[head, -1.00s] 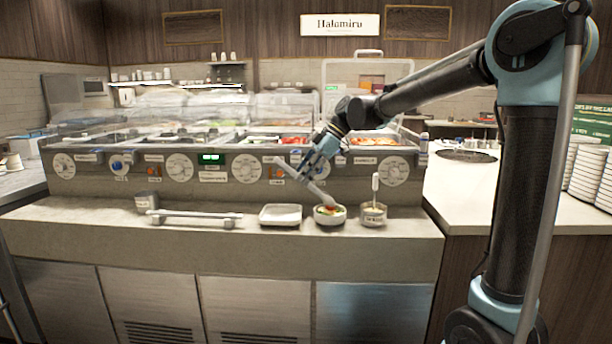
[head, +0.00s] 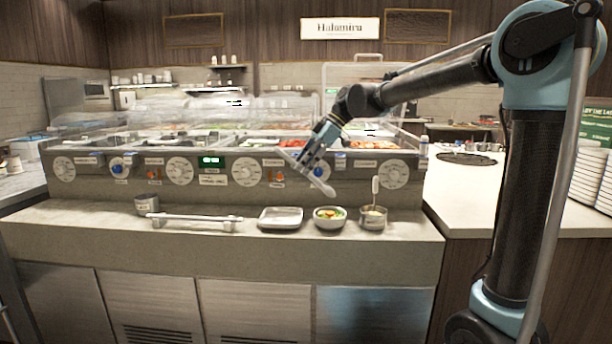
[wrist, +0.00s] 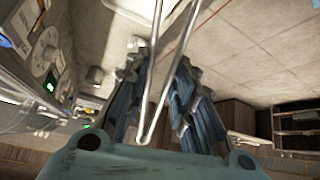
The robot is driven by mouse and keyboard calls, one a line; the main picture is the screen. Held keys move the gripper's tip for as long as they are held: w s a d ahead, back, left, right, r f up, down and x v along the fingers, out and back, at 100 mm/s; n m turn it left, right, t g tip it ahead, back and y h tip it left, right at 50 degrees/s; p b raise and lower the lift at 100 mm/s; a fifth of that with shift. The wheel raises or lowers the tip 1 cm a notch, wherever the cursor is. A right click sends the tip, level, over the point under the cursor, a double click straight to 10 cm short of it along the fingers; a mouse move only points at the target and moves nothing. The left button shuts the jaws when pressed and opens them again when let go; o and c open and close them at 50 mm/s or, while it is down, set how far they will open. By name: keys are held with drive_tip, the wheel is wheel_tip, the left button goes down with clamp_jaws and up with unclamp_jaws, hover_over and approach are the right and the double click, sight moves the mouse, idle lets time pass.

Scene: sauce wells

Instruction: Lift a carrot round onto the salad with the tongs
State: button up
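My gripper (head: 318,148) is above the counter, in front of the sauce station, shut on the metal tongs (head: 320,184). In the wrist view, the two tong arms (wrist: 154,85) run between my gripper's fingers (wrist: 162,75). In the head view the tongs slant down to the right, their lower end above the salad bowl and apart from it. The white salad bowl (head: 330,225) stands on the counter and holds green salad with an orange-red piece (head: 331,213) on top. I cannot tell whether that piece is a carrot round. No piece shows clearly between the tong tips.
A rack with a bar (head: 194,224) and a small tin (head: 147,206) are further left. The station's knob front (head: 240,170) rises behind.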

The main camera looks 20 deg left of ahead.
drive_tip(key=shift+r, duration=2.8)
